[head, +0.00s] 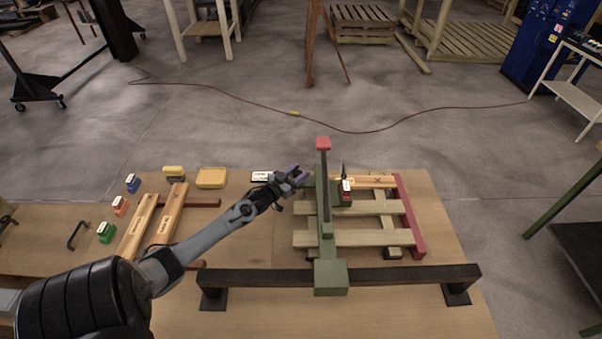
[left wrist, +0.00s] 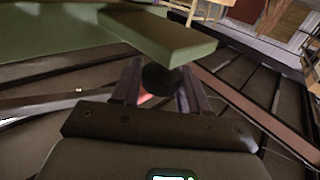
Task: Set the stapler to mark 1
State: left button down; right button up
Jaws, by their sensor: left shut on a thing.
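The green stapler frame (head: 331,277) sits across the dark rail, and its long arm reaches back over the slatted wooden pallet to a red end (head: 323,143). A small red and dark unit (head: 346,190) is on the arm's right side. My left gripper (head: 297,176) is at the left side of the arm's far part. In the left wrist view, my left gripper (left wrist: 162,88) is shut on a dark round knob (left wrist: 160,78) under a green plate (left wrist: 160,35). A board (head: 363,182) at the pallet's back carries dark marks too small to read. My right gripper is out of view.
The dark rail (head: 415,276) runs along the table's front. The pallet slats (head: 375,208) lie right of the arm, beside a red bar (head: 410,217).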

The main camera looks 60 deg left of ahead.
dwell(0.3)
pick_arm(q)
jog(key=c, duration=0.7)
grip_release()
jog(key=shift+s, duration=0.1)
jog(key=p+v, duration=0.1)
jog(key=v, duration=0.9)
jog(key=shift+s+d, duration=0.1)
jog(key=shift+s, duration=0.2)
